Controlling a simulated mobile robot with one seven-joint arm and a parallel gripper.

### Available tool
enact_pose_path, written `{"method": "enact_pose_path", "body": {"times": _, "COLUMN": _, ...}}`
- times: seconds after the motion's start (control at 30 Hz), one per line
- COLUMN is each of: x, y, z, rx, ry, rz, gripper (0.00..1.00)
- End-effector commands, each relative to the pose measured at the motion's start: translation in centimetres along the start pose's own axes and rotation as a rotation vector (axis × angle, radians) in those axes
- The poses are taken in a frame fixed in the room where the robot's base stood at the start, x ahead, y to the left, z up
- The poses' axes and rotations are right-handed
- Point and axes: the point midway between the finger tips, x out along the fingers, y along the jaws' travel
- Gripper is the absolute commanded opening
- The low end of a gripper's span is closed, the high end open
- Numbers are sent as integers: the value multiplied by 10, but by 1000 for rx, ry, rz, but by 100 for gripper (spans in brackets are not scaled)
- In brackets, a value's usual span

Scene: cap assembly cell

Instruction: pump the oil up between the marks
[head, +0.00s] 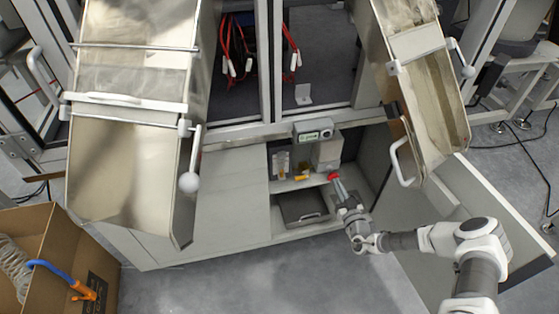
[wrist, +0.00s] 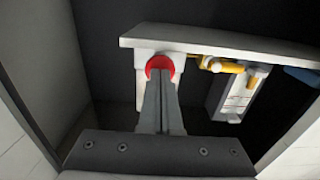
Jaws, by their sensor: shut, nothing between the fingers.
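A red button (head: 333,176) sits low inside the open cabinet. In the wrist view the red button (wrist: 160,63) is on a pale block, straight in front of my fingertips. My gripper (head: 339,184) is shut and empty, its fingers pointing at the button. In the wrist view the closed fingers (wrist: 160,85) overlap the button's lower edge; I cannot tell whether they touch it. A pale gauge (wrist: 236,96) with red marks shows beside yellow fittings (wrist: 228,67). In the head view the gauge (head: 281,163) is small. The oil level cannot be made out.
A grey tray (head: 303,221) lies on the cabinet's lower shelf. A display unit (head: 314,134) is above the opening. The open cabinet door (head: 480,215) is at the right, near my arm. Two metal chutes flank the opening above. A cardboard box (head: 40,225) stands at lower left.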

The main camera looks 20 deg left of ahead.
Motion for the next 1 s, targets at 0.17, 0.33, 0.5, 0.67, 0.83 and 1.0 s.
{"method": "enact_pose_path", "body": {"times": 0.17, "x": 8, "y": 0, "z": 1, "rx": 0, "ry": 0, "rz": 0, "gripper": 0}}
{"method": "enact_pose_path", "body": {"times": 0.33, "x": 15, "y": 0, "z": 1, "rx": 0, "ry": 0, "rz": 0, "gripper": 0}}
{"method": "enact_pose_path", "body": {"times": 0.5, "x": 21, "y": 0, "z": 1, "rx": 0, "ry": -1, "rz": 0, "gripper": 0}}
{"method": "enact_pose_path", "body": {"times": 0.67, "x": 21, "y": 0, "z": 0, "rx": 0, "ry": -1, "rz": 0, "gripper": 0}}
{"method": "enact_pose_path", "body": {"times": 0.83, "x": 14, "y": 0, "z": 0, "rx": 1, "ry": -2, "rz": 0, "gripper": 0}}
{"method": "enact_pose_path", "body": {"times": 1.0, "x": 4, "y": 1, "z": 0, "rx": 1, "ry": -1, "rz": 1, "gripper": 0}}
